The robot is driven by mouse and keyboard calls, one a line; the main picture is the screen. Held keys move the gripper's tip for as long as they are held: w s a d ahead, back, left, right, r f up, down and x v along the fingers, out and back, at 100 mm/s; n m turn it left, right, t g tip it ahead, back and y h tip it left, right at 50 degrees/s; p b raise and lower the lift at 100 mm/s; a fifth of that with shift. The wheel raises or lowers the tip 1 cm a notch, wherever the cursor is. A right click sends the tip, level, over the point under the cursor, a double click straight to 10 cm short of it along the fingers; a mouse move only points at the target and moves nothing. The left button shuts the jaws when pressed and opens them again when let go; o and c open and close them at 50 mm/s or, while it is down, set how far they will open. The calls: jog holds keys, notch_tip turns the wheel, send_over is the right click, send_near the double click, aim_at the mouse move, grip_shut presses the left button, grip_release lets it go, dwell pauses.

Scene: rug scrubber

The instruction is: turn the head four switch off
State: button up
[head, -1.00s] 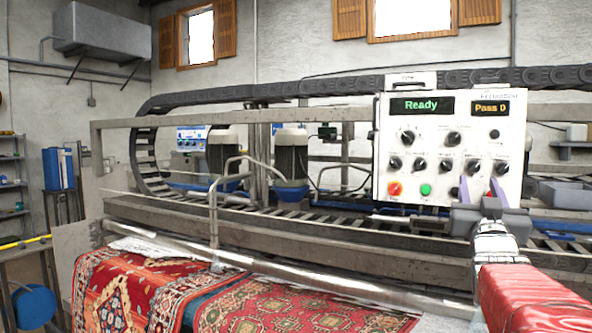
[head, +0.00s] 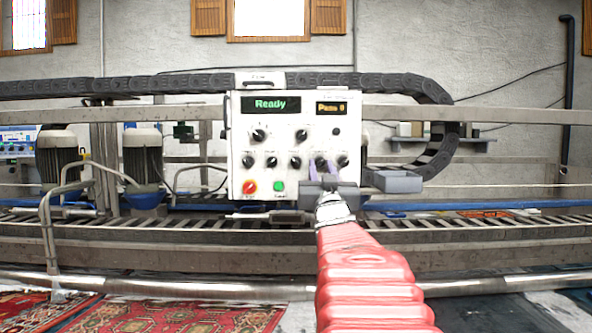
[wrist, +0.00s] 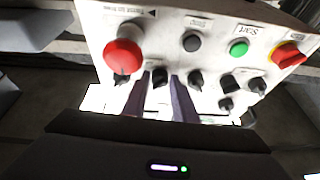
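The white control panel (head: 240,215) faces me in the head view, with a row of small black knobs. The fourth knob from the left is mostly hidden there behind my gripper (head: 326,165). In the wrist view the panel appears upside down, and that fourth knob (wrist: 160,77) lies between the fingertips of my gripper (wrist: 161,82). The fingers are parted around it, and I cannot tell whether they touch it. The knob labels are too small to read, so its setting is unclear. The green display (head: 270,104) reads "Ready".
A red mushroom button (wrist: 122,57) is close to the left finger in the wrist view. A green button (wrist: 238,48) and a red-yellow rotary switch (wrist: 290,55) sit farther right. A grey tray (head: 396,181) is right of the panel. Rugs (head: 180,318) lie below.

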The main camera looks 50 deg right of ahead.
grip_shut()
jog(key=shift+n+t+y, duration=0.3)
jog(key=shift+n, duration=0.3)
jog(key=n+y, duration=0.1)
jog(key=n, duration=0.1)
jog(key=n+t+y, duration=0.1)
jog(key=n, duration=0.2)
jog(key=n+y, duration=0.1)
jog(key=n, duration=0.1)
jog(key=shift+s+d+r+n+t+y, duration=0.1)
jog(key=shift+s+d+n+t+y, duration=0.2)
jog(key=shift+n, duration=0.1)
jog(key=n+y, duration=0.1)
jog(key=n, duration=0.1)
jog(key=n+y, duration=0.1)
jog(key=n, duration=0.3)
jog(key=shift+r+y, duration=0.25)
jog(key=shift+y, duration=0.15)
jog(key=shift+r+n+g+y, duration=0.1)
jog(key=shift+n+g+y, duration=0.25)
jog(key=shift+n, duration=0.85)
jog(key=shift+r+n+g+y, duration=0.1)
jog(key=shift+n+g+y, duration=0.2)
jog(key=shift+n, duration=0.9)
jog(key=shift+f, duration=0.1)
